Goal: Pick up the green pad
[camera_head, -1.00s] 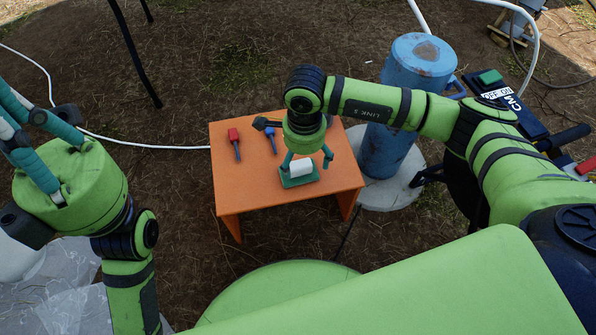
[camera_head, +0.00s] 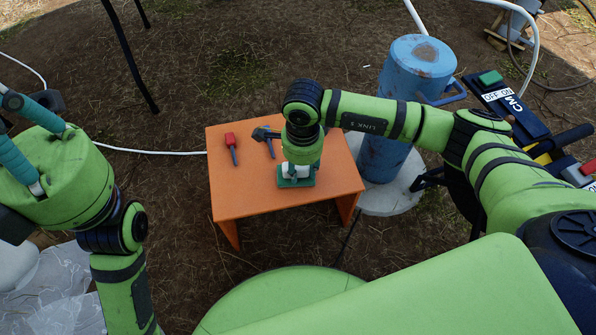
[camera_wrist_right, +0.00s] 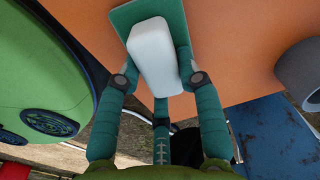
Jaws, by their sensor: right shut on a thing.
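The green pad (camera_head: 308,184) lies at the front right of the orange table, with a white block (camera_head: 285,171) on top of it. My right gripper (camera_head: 297,172) points down over the pad. In the right wrist view, the pad (camera_wrist_right: 122,17) sticks out past the white block (camera_wrist_right: 154,52), and my right gripper's teal fingers (camera_wrist_right: 157,74) are closed around the block's sides. I cannot tell whether the pad is clear of the tabletop. My left gripper (camera_head: 18,130) is at the left edge, empty, its visible fingers spread; part of it is cut off.
On the orange table (camera_head: 240,190) lie a red-headed tool (camera_head: 231,143) and a dark-headed tool (camera_head: 264,133), left of my right gripper. A blue cylinder (camera_head: 410,75) stands close to the table's right side. The table's front left is clear.

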